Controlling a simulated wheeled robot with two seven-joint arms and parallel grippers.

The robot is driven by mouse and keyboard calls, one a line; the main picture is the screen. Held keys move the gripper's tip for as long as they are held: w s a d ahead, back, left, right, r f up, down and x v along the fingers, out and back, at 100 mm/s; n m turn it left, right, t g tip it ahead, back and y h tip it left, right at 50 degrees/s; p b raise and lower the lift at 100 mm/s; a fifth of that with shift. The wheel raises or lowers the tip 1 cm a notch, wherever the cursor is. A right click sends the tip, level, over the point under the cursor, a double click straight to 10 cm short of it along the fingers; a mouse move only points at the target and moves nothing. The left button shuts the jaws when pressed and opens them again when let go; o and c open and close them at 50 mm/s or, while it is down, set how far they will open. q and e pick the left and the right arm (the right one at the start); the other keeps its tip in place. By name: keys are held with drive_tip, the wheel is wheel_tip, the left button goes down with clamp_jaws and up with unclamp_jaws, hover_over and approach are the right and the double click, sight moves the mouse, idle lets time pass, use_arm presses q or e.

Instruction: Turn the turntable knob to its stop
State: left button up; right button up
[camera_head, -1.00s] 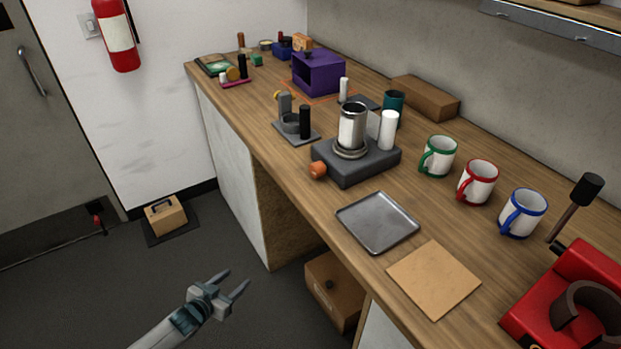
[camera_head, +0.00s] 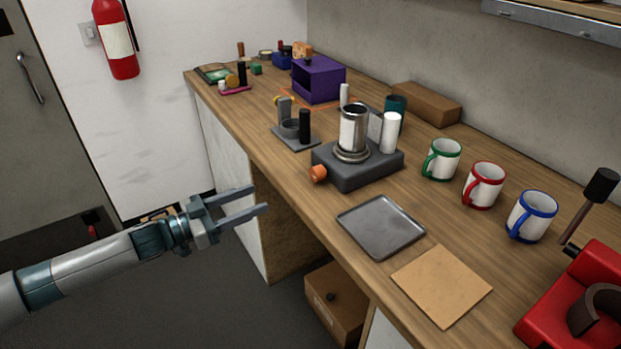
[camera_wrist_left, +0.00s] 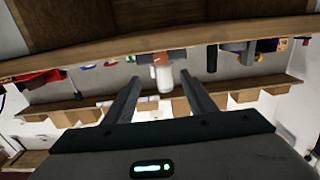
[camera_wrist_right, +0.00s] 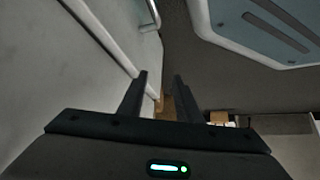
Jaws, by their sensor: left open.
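The turntable is a dark grey block (camera_head: 358,174) on the counter, with a metal cylinder (camera_head: 353,130) standing on top. An orange knob (camera_head: 318,173) sits on its left front side. In the left wrist view the block (camera_wrist_left: 147,58) and its cylinder (camera_wrist_left: 163,78) appear upside down, beyond the fingers. My left gripper (camera_head: 262,199) is open and empty, in front of the counter edge, left of and lower than the knob, and apart from it. My right gripper (camera_wrist_right: 158,98) shows only in the right wrist view, its fingers apart with nothing between them, away from the counter things.
A metal tray (camera_head: 380,227) and a tan square (camera_head: 441,285) lie right of the turntable. A grey stand with a dark cylinder (camera_head: 305,126) is to its left. White cylinders (camera_head: 391,132), mugs (camera_head: 441,160) and a red machine (camera_head: 575,300) stand nearby. The floor in front is open.

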use_arm(q)
drive_tip(key=p, duration=0.3)
approach(313, 176)
drive_tip(key=x, duration=0.9)
drive_tip(key=shift+w+d, duration=0.1)
use_arm(e)
drive_tip(key=s+d+f+g, duration=0.2)
drive_tip(key=s+d+f, duration=0.1)
drive_tip(key=s, duration=0.5)
drive_tip(key=shift+s+d+f+g+h, duration=0.2)
drive_tip(key=shift+s+g+h, duration=0.1)
drive_tip(key=shift+h, duration=0.1)
drive_tip(key=shift+w, duration=0.1)
use_arm(q)
drive_tip(key=c, duration=1)
drive_tip(key=shift+c, duration=0.2)
